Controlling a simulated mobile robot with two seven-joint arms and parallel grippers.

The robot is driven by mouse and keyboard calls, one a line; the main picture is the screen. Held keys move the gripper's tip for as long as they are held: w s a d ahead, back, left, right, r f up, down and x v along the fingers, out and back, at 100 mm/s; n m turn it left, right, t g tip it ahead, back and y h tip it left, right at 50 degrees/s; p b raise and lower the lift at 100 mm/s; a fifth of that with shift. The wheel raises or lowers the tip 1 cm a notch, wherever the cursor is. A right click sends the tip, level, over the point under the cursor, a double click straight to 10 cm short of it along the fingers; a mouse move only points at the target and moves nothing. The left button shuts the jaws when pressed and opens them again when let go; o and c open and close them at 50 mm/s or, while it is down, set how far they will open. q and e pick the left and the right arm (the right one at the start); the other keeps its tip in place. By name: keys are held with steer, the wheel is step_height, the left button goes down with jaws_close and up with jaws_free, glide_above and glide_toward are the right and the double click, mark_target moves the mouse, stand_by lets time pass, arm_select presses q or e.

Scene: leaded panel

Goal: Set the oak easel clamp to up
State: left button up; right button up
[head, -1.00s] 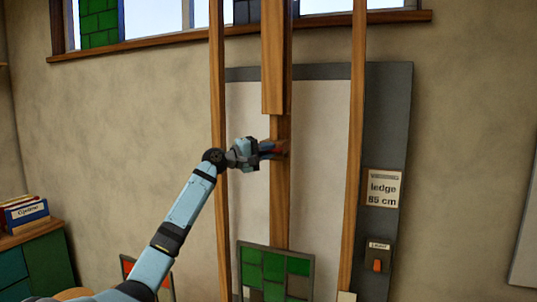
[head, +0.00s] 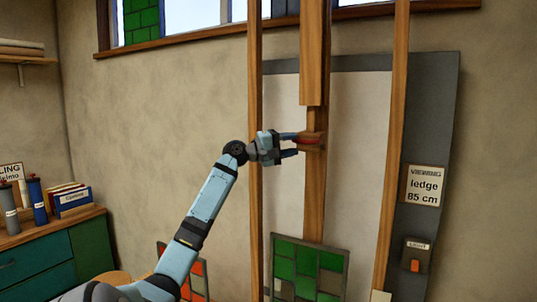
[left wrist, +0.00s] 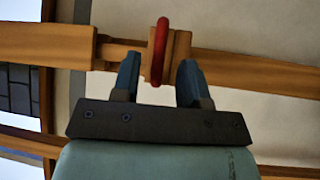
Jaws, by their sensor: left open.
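The oak easel's centre mast (head: 315,200) stands upright between two side posts. Its clamp (head: 316,143) is a small wooden block with a red handle, just below the thicker upper piece of the mast. My left gripper (head: 295,144) is open at the clamp's left side, fingers pointing at it. In the left wrist view the red handle (left wrist: 160,50) lies between the two open fingers (left wrist: 158,70), in front of the block (left wrist: 181,58); a gap shows to the fingers, and I cannot tell any contact. My right gripper is not in view.
A green leaded panel (head: 306,266) stands low in front of the mast. A grey board with a ledge sign (head: 423,186) and a switch box (head: 416,255) is at right. A green cabinet (head: 85,245) with books and bottles is at left. Side posts flank the arm's reach.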

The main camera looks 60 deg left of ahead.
arm_select(q)
steer(key=b+v, duration=0.2)
steer(key=v, duration=0.7)
